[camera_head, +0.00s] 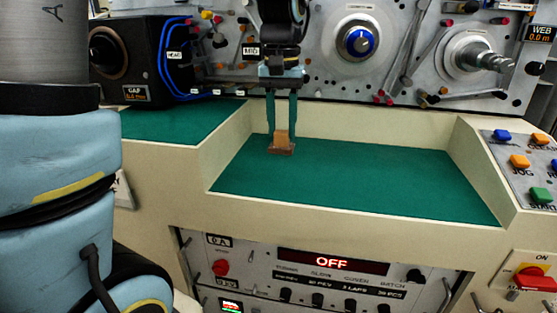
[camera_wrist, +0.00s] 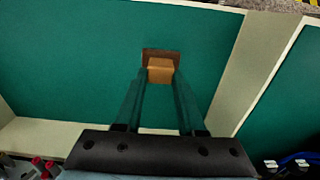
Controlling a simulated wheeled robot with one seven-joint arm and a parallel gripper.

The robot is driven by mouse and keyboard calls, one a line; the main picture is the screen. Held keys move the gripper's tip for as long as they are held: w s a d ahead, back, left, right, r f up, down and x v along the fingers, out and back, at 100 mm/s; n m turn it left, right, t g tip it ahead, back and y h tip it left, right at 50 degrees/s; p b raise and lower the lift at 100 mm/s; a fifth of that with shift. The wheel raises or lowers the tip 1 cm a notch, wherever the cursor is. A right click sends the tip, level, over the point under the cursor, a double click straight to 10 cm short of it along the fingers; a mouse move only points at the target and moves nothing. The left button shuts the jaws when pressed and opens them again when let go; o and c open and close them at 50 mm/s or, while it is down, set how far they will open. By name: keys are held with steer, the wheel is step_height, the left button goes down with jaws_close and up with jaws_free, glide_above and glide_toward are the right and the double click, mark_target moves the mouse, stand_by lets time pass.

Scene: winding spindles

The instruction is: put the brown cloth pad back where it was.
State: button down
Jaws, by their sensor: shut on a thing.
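The brown cloth pad (camera_head: 282,150) has a flat dark brown base and a lighter tan block on top. My gripper (camera_head: 281,134) points down with its two green fingers on either side of the tan block, shut on it. The pad is at or just above the green recessed mat (camera_head: 370,180), near its back left corner; I cannot tell whether it touches. In the wrist view the pad (camera_wrist: 160,54) sits between the fingertips of my gripper (camera_wrist: 160,75), its dark base showing beyond the tan block.
A cream rim (camera_head: 230,145) bounds the recess on the left. The machine face with a blue-ringed spindle (camera_head: 358,41) and a silver spindle (camera_head: 482,58) rises behind. A black box (camera_head: 138,60) stands left. A button panel (camera_head: 525,165) is right. The mat's middle and right are clear.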

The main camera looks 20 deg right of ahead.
mark_target(282, 145)
step_height(282, 145, down, 7)
steer(key=shift+f+p, duration=0.2)
steer(key=shift+p, duration=0.15)
steer(key=shift+f, duration=0.1)
steer(key=c, duration=0.5)
jaws_free()
step_height(282, 145, up, 12)
steer(key=shift+s+a+r+b, duration=0.1)
steer(key=shift+s+r+b, duration=0.05)
steer(key=shift+b, duration=0.3)
